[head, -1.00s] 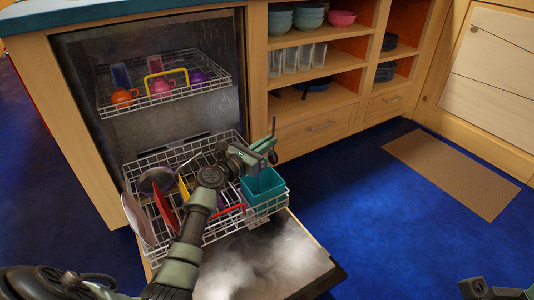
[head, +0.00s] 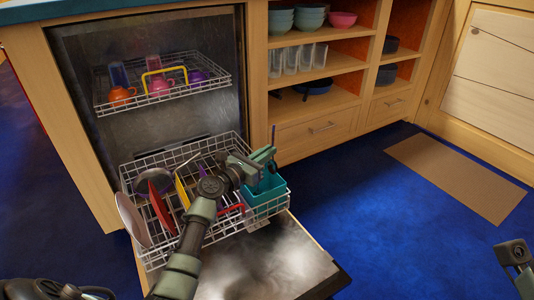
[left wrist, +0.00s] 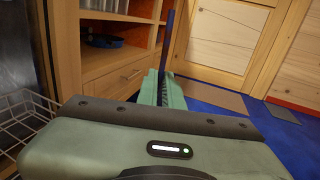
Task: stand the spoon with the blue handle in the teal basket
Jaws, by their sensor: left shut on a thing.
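My left gripper (head: 264,157) is shut on the spoon with the blue handle. The handle (head: 273,134) stands roughly upright and sticks up above the fingers; it also shows in the left wrist view (left wrist: 168,40), rising from between the green fingertips (left wrist: 162,88). The teal basket (head: 268,203) sits in the right front corner of the lower dishwasher rack, directly below the gripper. The spoon's lower part is hidden by the gripper and basket, so I cannot tell how deep it reaches.
The pulled-out lower rack (head: 160,257) holds a pink plate (head: 132,218), a red plate (head: 162,208) and a pan (head: 153,182). The upper rack (head: 190,92) holds several cups. The open door (head: 262,262) lies below. Blue floor at right is clear around a brown mat (head: 455,175).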

